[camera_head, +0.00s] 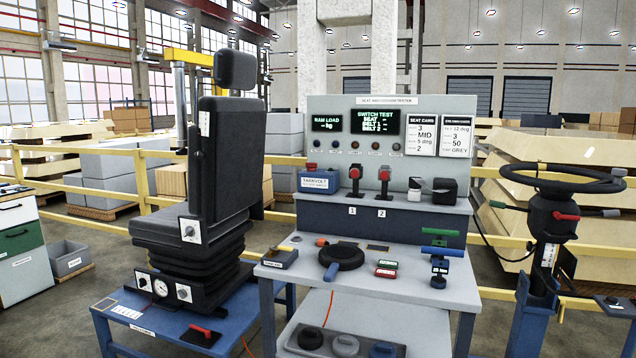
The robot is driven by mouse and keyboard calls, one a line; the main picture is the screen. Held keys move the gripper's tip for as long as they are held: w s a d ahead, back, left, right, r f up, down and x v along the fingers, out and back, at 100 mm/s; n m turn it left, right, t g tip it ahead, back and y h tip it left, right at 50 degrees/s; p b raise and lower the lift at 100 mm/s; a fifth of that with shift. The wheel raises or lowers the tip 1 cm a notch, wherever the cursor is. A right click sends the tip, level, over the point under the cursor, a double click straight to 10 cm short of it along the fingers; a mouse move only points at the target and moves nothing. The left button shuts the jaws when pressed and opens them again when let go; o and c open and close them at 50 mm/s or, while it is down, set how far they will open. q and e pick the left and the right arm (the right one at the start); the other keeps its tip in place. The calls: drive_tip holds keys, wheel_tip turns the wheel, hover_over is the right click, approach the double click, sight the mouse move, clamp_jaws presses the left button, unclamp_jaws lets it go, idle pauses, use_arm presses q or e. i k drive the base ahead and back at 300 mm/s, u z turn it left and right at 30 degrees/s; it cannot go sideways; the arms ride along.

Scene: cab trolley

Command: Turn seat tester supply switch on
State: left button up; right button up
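The seat tester (455,128) is a grey upright panel at the back of a trolley table. Its ram load display (339,121) and switch test display (379,121) show green text, with dashes for readings. A row of small round knobs or lamps (375,146) runs below them. A blue box (319,182) with a red-topped part (311,166) stands at the panel's left foot. Two red-topped buckle-like parts, the first (355,175) and second (384,175), stand over labels 1 and 2. I cannot tell which part is the supply switch or its position. Neither gripper is in view.
A black seat (218,165) stands on a blue stand at the left. A black ring-shaped tool (345,257) and small red, green and blue parts lie on the table (410,286). A steering wheel column (552,210) stands at the right. Yellow rails (100,223) run behind.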

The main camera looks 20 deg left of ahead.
sight(311, 166)
drive_tip(key=z, duration=0.75)
drive_tip(key=i, duration=1.75)
drive_tip(key=u, duration=2.65)
